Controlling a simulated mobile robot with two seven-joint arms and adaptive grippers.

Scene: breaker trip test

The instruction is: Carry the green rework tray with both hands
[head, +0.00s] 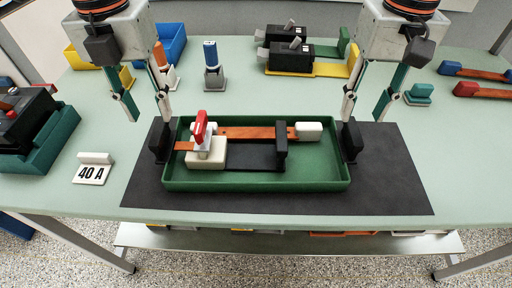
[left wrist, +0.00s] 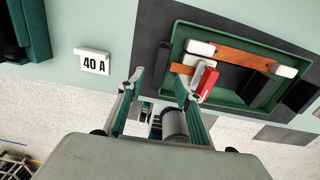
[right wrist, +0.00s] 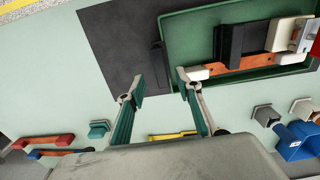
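The green rework tray (head: 256,183) rests on the dark mat. It holds a cream block with a red lever (head: 201,128), a copper-coloured bar (head: 255,133) and a black stand (head: 281,150). A black handle stands at its left end (head: 158,143) and another at its right end (head: 351,142). My left gripper (head: 147,117) is open and empty above the left handle; the handle shows just beyond its fingers in the left wrist view (left wrist: 163,56). My right gripper (head: 363,118) is open and empty above the right handle, which shows beyond its fingers in the right wrist view (right wrist: 157,56).
The dark mat (head: 395,185) has bare room right of the tray. A "40 A" sign (head: 92,169) and a teal holder with a black device (head: 50,142) stand left. Black devices on a yellow tray (head: 325,69), a blue bin (head: 172,42) and copper bars with coloured ends (head: 480,73) are behind.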

